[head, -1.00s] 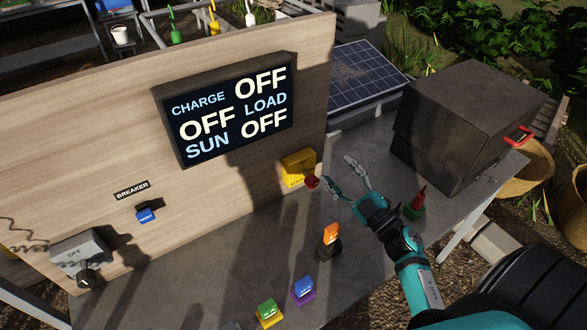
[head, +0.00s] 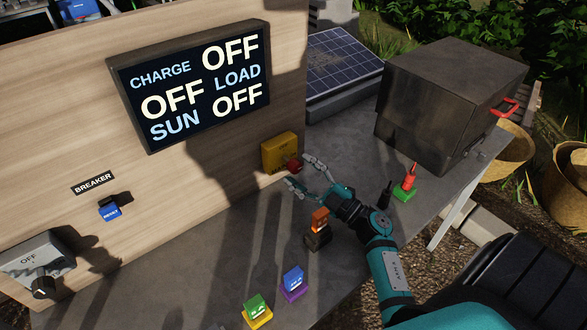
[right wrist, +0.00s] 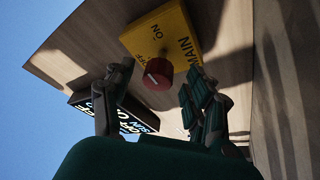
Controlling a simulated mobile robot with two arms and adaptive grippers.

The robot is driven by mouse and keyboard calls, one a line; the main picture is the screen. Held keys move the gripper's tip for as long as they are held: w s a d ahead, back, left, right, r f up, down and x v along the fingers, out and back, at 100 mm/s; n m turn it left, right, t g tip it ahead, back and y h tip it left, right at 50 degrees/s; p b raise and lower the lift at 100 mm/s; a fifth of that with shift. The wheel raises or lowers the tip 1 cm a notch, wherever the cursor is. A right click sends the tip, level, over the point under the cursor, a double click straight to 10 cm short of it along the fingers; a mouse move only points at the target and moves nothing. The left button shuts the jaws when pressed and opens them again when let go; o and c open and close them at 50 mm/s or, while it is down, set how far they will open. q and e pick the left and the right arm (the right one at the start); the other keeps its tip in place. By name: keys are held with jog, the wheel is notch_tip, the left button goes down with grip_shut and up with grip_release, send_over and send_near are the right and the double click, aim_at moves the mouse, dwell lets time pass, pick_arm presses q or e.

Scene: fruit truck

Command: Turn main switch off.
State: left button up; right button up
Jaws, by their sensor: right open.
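The main switch is a yellow box (head: 280,150) on the wooden panel, with a round red knob (head: 294,166). In the right wrist view the yellow box (right wrist: 186,30) shows MAIN, ON and OFF lettering, and the red knob (right wrist: 158,74) bears a white mark. I cannot tell which setting it marks. My right gripper (head: 300,172) is open, its fingers pointing at the switch. In the right wrist view the knob appears between the fingertips of my right gripper (right wrist: 158,76); contact is not clear. My left gripper is out of view.
A display (head: 195,85) reads CHARGE OFF, LOAD OFF, SUN OFF. An orange-topped piece (head: 319,220) stands just below my right gripper. Blue (head: 293,280) and green (head: 255,308) pieces lie nearer. A dark box (head: 445,100) stands to the right, and a blue breaker button (head: 109,211) to the left.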

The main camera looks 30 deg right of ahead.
jog(key=shift+x, duration=1.45)
jog(key=shift+c, duration=0.2)
grip_shut()
